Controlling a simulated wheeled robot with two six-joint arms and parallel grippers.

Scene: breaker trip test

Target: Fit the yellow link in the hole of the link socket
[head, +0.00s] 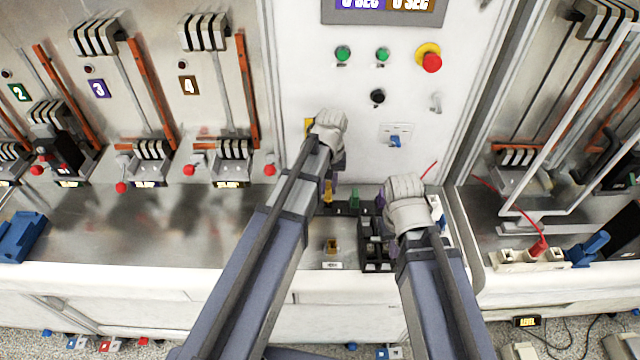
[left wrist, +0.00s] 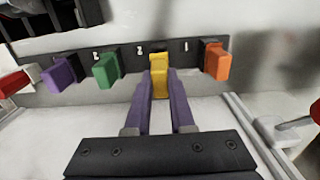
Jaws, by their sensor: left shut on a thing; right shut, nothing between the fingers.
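The yellow link (left wrist: 159,82) is between the two purple fingers of my left gripper (left wrist: 160,92), which is shut on it. It stands at the dark link rack (left wrist: 130,62); I cannot tell whether it is still seated. A purple link (left wrist: 63,74), a green link (left wrist: 106,70) and an orange link (left wrist: 217,62) sit in the same rack. In the head view the yellow link (head: 328,191) shows below my left gripper (head: 332,172). A small brown-yellow socket (head: 331,246), possibly the link socket, lies in front of the rack. My right gripper (head: 404,203) is shut and empty, its fingertips largely hidden.
A black frame-like fixture (head: 374,256) stands beside the socket, partly behind my right arm. The white control panel (head: 290,75) rises behind. The metal worktop (head: 150,235) is clear to the left, with a blue object (head: 20,238) at its far end.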

